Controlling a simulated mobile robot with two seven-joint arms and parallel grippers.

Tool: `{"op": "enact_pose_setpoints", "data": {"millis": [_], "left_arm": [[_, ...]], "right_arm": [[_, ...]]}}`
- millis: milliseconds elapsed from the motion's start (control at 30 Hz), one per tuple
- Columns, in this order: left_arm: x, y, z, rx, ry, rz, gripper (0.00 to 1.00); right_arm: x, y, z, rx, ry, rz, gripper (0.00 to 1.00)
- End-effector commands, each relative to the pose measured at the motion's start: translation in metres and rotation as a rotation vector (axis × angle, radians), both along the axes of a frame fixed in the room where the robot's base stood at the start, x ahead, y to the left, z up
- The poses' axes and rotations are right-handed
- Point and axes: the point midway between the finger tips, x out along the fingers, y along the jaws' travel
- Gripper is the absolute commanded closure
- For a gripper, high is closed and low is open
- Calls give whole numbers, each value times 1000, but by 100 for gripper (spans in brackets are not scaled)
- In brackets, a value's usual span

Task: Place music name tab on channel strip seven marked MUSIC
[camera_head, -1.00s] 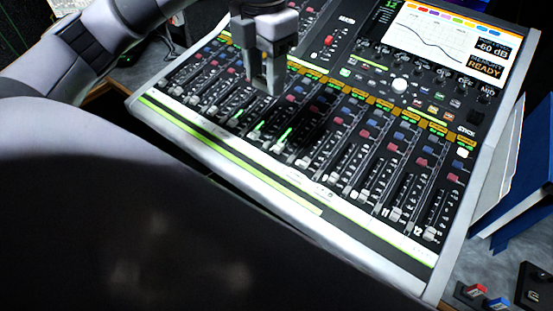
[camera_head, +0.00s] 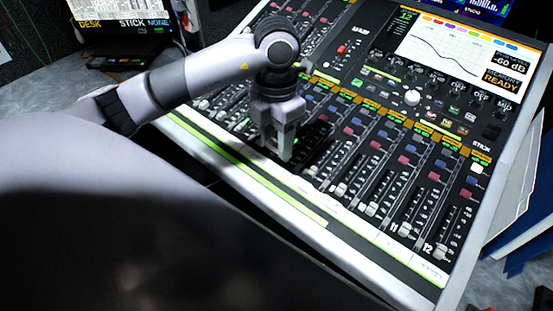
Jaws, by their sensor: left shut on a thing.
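The mixing desk (camera_head: 350,262) fills the middle and right, with rows of faders and coloured buttons. My left gripper (camera_head: 281,154) points down over the fader area, close to the desk's front edge. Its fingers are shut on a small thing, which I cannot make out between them. The music name tab does not show clearly. The fingers and their shadow cover the middle strips, so strip seven and its MUSIC marking cannot be read. Strip numbers 11 and 12 (camera_head: 428,247) are readable at the right. My right gripper is out of view.
The desk's display (camera_head: 452,47) reads -60 dB and READY. A pale label strip (camera_head: 390,244) and a green line (camera_head: 255,182) run along the front. A blue binder (camera_head: 520,235) stands at the right, and a laptop-like screen (camera_head: 122,22) at the back left.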

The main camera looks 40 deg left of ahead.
Motion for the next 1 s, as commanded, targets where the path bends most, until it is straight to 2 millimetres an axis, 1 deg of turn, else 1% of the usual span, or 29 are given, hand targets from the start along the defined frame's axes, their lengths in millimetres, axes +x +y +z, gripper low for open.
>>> {"op": "enact_pose_setpoints", "data": {"millis": [33,100,267,333,533,600,867,900,967,1000], "left_arm": [[-1,0,-9,0,4,0,83],[0,0,-17,1,2,0,83],[0,0,-27,0,1,0,83],[0,0,-34,0,2,0,83],[-1,0,-63,0,2,0,83],[0,0,-67,0,0,-1,83],[0,0,-68,0,-1,-1,83],[0,0,-69,0,-1,-1,52],[0,0,-68,0,-1,-1,32],[0,0,-68,0,-1,-1,29]], "right_arm": [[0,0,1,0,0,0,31],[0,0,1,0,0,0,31],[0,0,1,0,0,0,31],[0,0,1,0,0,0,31],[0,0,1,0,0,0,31],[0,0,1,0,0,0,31],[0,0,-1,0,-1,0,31],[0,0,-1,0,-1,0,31],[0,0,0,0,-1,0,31],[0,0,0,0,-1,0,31]]}}
